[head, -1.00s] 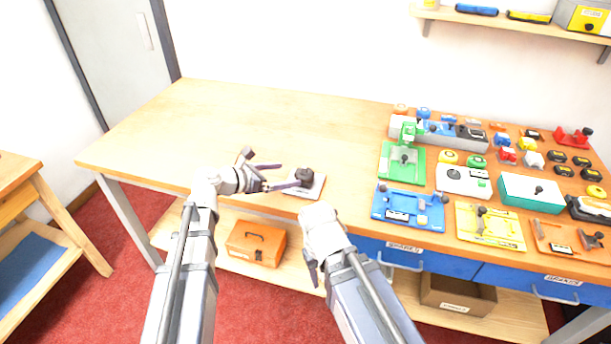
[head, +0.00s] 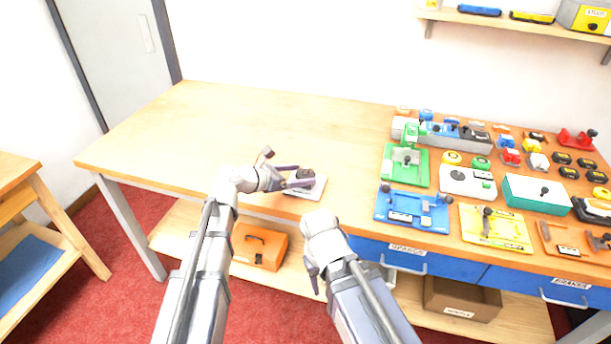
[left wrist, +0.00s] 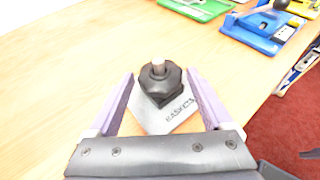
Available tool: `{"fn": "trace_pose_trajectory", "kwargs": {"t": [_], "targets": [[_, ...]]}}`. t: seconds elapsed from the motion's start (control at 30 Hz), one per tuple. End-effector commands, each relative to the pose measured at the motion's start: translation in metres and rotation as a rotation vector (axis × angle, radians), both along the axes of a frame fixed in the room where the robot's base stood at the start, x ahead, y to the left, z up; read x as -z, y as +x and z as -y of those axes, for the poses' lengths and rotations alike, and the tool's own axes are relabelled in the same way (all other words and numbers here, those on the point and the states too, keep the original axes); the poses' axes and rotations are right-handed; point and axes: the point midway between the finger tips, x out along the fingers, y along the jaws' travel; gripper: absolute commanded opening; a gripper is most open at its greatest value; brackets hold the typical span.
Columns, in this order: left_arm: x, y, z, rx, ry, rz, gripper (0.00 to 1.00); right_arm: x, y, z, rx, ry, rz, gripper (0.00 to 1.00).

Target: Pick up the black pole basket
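The black pole basket (head: 308,173), a small dark faceted piece with a short pole in its top, stands upright on a pale labelled plate (head: 317,188) near the bench's front edge. It also shows in the left wrist view (left wrist: 161,86), on the labelled plate (left wrist: 168,122). My left gripper (head: 298,177) is open at the basket, with one finger on each side. In the left wrist view a gap shows between the basket and each finger. My right gripper (head: 313,275) hangs low in front of the bench, mostly hidden by its own arm.
Green (head: 405,172), blue (head: 410,207) and yellow (head: 492,228) fixtures crowd the bench's right side. The wooden bench (head: 230,115) is clear behind and left of the basket. An orange case (head: 262,247) sits on the lower shelf.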

Motion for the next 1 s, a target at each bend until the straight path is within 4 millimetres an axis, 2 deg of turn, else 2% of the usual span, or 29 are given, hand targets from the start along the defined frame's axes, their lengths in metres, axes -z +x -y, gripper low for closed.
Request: {"fn": "trace_pose_trajectory", "kwargs": {"t": [0.07, 0.53, 0.83, 1.0], "targets": [[0.0, 0.0, 0.0, 0.0, 0.0, 0.0, 0.74, 0.0, 0.0, 0.0, 0.0, 0.0, 0.0, 0.5], [0.0, 0.0, 0.0, 0.0, 0.0, 0.0, 0.21, 0.0, 0.0, 0.0, 0.0, 0.0, 0.0, 0.5], [-0.001, 0.0, 0.0, 0.0, 0.0, 0.0, 0.19, -0.001, 0.0, 0.0, 0.0, 0.0, 0.0, 0.5], [-0.01, 0.0, 0.0, 0.0, 0.0, 0.0, 0.19, -0.01, 0.0, 0.0, 0.0, 0.0, 0.0, 0.5]]}}
